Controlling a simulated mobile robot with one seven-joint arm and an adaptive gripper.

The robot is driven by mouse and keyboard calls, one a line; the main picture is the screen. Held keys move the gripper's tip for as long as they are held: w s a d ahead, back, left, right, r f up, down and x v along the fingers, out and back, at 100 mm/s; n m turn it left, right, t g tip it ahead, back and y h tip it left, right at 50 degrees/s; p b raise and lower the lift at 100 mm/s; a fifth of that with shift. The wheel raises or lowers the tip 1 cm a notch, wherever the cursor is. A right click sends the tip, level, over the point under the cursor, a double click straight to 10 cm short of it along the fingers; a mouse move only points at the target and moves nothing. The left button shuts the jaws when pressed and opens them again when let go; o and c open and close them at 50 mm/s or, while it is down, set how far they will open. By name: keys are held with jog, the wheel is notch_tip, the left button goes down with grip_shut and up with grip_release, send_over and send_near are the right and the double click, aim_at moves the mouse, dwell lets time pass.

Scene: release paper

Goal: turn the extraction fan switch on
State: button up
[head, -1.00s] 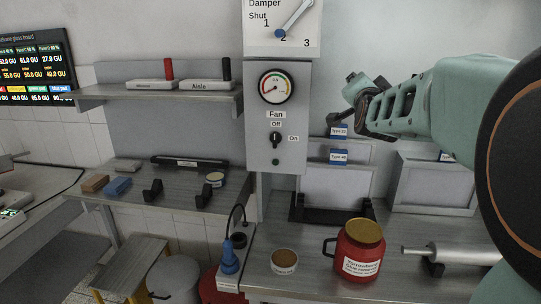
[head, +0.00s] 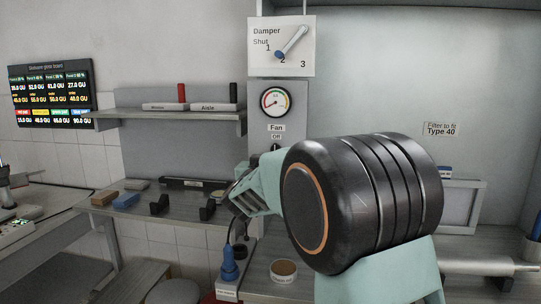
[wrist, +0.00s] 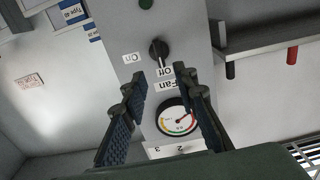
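The fan switch (wrist: 159,50) is a black rotary knob on a grey panel (wrist: 143,108). In the wrist view, which looks upside down, its handle points toward the "Off" label (wrist: 164,71). The "On" label (wrist: 132,58) is to its left there. My gripper (wrist: 162,76) is open and empty, its two fingertips apart on either side of the line to the knob. They appear short of the knob, not touching it. In the head view my gripper (head: 238,198) is low beside the panel, and my arm hides most of the switch and the "On" label.
A round gauge (head: 275,102) and a damper lever (head: 290,42) are above the switch. A shelf (head: 175,118) with red and black handled items is to the left.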

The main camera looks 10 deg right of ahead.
jog(key=p+x, duration=0.1)
jog(key=x, duration=0.8)
jog(key=shift+f, duration=0.1)
jog(key=shift+c, duration=0.7)
grip_shut()
